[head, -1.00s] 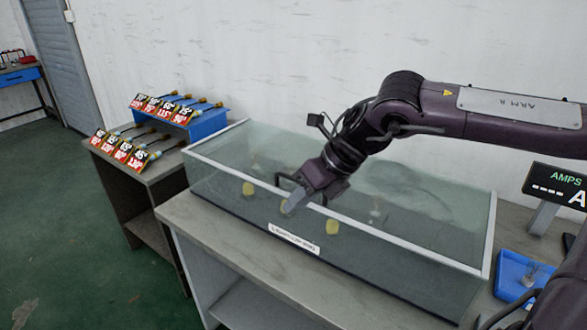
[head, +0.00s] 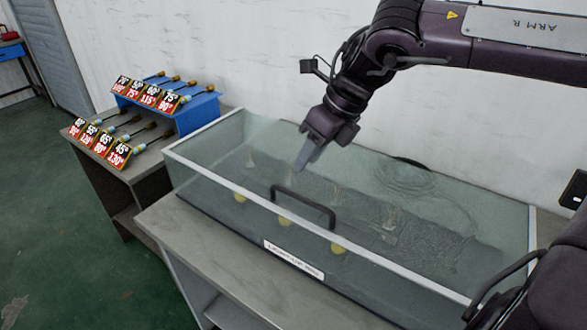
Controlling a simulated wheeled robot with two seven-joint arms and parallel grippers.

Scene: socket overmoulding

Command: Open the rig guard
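The rig guard (head: 225,190) is a long clear box with pale edge strips, standing on a grey bench. Its black bar handle (head: 303,204) is at the middle of the front upper edge. The guard looks closed over the rig, and yellow round parts (head: 285,221) show through its front. My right gripper (head: 300,164) points down above and behind the handle, apart from it in the picture. Its fingers overlap from this angle, so their opening cannot be judged. Nothing is seen held in it. My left gripper is not in view.
A side table at the left has a blue rack (head: 200,113) and several labelled tools with angle and temperature tags. A white label (head: 294,259) is on the guard's front. The wall stands close behind the bench. Bare bench top (head: 185,232) lies at the front left.

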